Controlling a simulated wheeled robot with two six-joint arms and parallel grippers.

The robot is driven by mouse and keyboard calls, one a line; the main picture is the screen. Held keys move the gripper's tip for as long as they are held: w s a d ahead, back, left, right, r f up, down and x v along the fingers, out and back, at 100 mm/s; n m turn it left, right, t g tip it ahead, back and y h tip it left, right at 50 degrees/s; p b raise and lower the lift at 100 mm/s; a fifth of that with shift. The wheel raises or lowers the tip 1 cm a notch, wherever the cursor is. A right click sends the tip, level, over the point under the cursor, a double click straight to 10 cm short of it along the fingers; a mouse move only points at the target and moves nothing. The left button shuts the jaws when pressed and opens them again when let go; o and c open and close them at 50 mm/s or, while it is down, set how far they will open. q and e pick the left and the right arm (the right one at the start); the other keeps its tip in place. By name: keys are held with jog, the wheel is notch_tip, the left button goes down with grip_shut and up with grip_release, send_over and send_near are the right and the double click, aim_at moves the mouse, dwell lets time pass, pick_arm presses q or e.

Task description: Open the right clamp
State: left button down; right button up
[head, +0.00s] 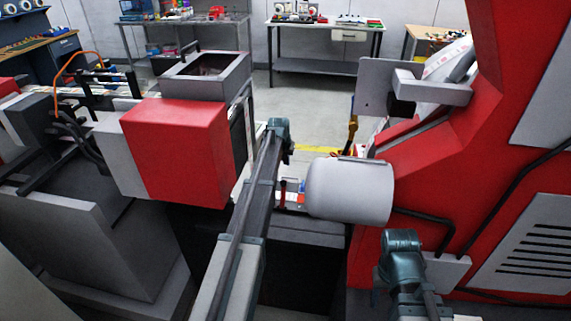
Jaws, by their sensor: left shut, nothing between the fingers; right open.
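I cannot pick out the right clamp for sure. A small dark upright part with a red top (283,188) and a small orange and blue part (301,198) show left of the white cylinder (349,190) and are too small to identify. My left gripper (286,148) is at the far end of the long arm in the middle, beyond these parts and left of the cylinder. It is shut and empty, its fingers hard to make out. My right gripper (401,252) is nearer, low and right of the cylinder. It is open; its fingers are mostly hidden.
A red box (178,150) on the grey machine stands close left of my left arm. A large red machine body (450,165) with black cables (425,216) fills the right. Behind is open floor (315,125), with a workbench (325,28) at the wall.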

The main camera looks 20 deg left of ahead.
pick_arm(q)
jog(key=d+b+x, duration=0.1)
jog(key=b+x, duration=0.6)
jog(key=x, duration=0.1)
jog(key=s, duration=0.4)
jog(key=shift+s+a, duration=0.15)
jog(key=shift+a, duration=0.05)
jog(key=shift+f, duration=0.1)
